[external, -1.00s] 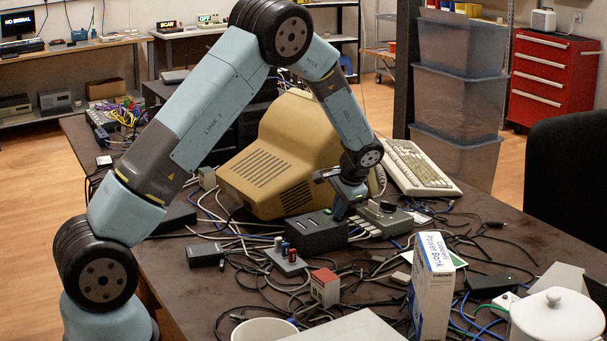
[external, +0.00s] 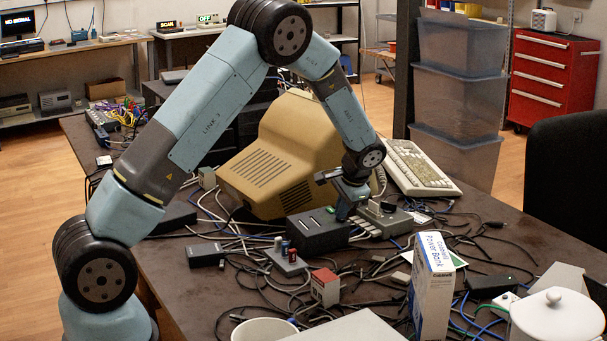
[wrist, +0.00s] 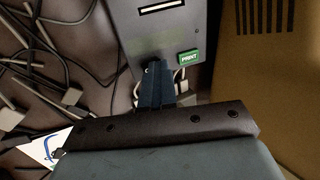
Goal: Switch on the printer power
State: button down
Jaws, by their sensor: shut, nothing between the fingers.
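A dark box with slots (external: 318,232) stands on the table in front of the beige monitor. In the wrist view the grey box (wrist: 130,40) has a light slot at the top and a green label reading like "PRINT" (wrist: 188,57). My gripper (external: 344,214) is at the right end of this box, beside the grey unit. In the wrist view my gripper's fingers (wrist: 154,68) are together and empty, with their tips at the box face, left of the label. The tips hide what is beneath them, and I cannot tell whether they touch. No power switch is clearly visible.
The beige monitor (external: 270,160) stands behind, with a keyboard (external: 415,168) to its right. A grey unit with plugs (external: 388,220) sits beside my gripper. Loose cables cover the table. A power bank box (external: 432,285) and a white lidded pot (external: 555,318) stand at the front right.

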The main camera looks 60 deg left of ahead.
jog(key=shift+s+d+f, duration=0.2)
jog(key=shift+d+f, duration=0.15)
jog(key=a+r+v, duration=0.1)
jog(key=a+v, duration=0.1)
jog(key=v, duration=1.2)
jog(key=shift+w+a, duration=0.2)
jog(key=shift+a, duration=0.05)
jog(key=shift+r, duration=0.1)
jog(key=s+d+r+t+h, duration=0.2)
jog(key=s+d+r, duration=0.3)
jog(key=s+r, duration=0.45)
jog(key=s+d+r+t+h, duration=0.1)
jog(key=s+d+r, duration=0.4)
jog(key=s+r, duration=0.45)
jog(key=s+d+t, duration=0.1)
jog(key=s+d, duration=0.2)
jog(key=s, duration=0.8)
jog(key=s+d+t+h, duration=0.1)
jog(key=s+d, duration=0.3)
jog(key=s, duration=0.8)
jog(key=shift+d+f+t+h, duration=0.2)
jog(key=shift+f+t+h, duration=0.1)
jog(key=shift+f, duration=0.05)
